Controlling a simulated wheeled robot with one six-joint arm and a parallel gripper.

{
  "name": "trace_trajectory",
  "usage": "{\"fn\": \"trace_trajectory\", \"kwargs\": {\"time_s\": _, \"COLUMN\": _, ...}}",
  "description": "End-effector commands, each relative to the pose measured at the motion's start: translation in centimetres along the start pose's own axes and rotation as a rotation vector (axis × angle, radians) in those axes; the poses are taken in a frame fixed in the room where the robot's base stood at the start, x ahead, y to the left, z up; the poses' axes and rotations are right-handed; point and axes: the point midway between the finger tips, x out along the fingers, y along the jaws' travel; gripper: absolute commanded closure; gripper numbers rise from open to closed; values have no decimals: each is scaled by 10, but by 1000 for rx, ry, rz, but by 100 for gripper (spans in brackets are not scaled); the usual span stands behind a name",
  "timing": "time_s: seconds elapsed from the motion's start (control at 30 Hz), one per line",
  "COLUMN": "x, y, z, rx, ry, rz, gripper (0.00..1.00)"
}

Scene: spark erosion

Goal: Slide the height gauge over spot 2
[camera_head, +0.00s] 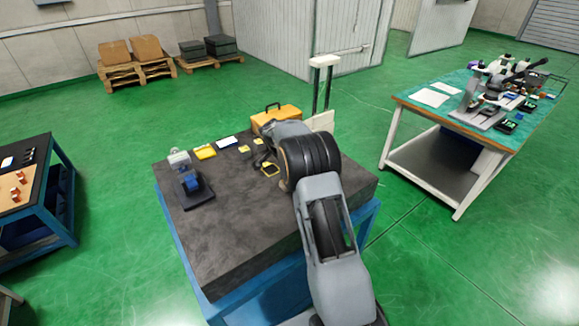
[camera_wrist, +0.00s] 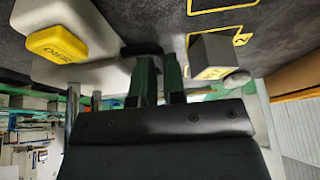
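The height gauge shows in the head view as a pale base (camera_head: 321,121) with dark upright columns and a white top (camera_head: 324,61), at the far right of the dark table. A small black part (camera_wrist: 142,48) lies at the left fingertip. My gripper (camera_wrist: 160,62) has green fingers slightly apart, with nothing clearly between them. A grey block (camera_wrist: 210,52) with a yellow label stands just right of the fingers, beside the yellow "2" of spot 2 (camera_wrist: 241,40).
The table (camera_head: 235,240) also holds a yellow case (camera_head: 276,116), several small labelled items and a blue device (camera_head: 192,183) at left. The front of the table is clear. A cluttered green-topped bench (camera_head: 425,103) stands at right.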

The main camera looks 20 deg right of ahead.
Motion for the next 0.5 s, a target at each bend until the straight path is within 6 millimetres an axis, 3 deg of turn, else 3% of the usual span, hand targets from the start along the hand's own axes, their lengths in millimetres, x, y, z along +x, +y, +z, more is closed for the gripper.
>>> {"fn": "trace_trajectory", "kwargs": {"time_s": 0.03, "x": 13, "y": 5, "z": 8, "rx": -7, "ry": -13, "rz": 22, "gripper": 88}}
{"fn": "trace_trajectory", "kwargs": {"time_s": 0.17, "x": 14, "y": 6, "z": 7, "rx": -5, "ry": -13, "rz": 24, "gripper": 77}}
{"fn": "trace_trajectory", "kwargs": {"time_s": 0.47, "x": 14, "y": 8, "z": 5, "rx": -3, "ry": -12, "rz": 30, "gripper": 77}}
{"fn": "trace_trajectory", "kwargs": {"time_s": 0.5, "x": 7, "y": 4, "z": -1, "rx": 5, "ry": -6, "rz": 11, "gripper": 77}}
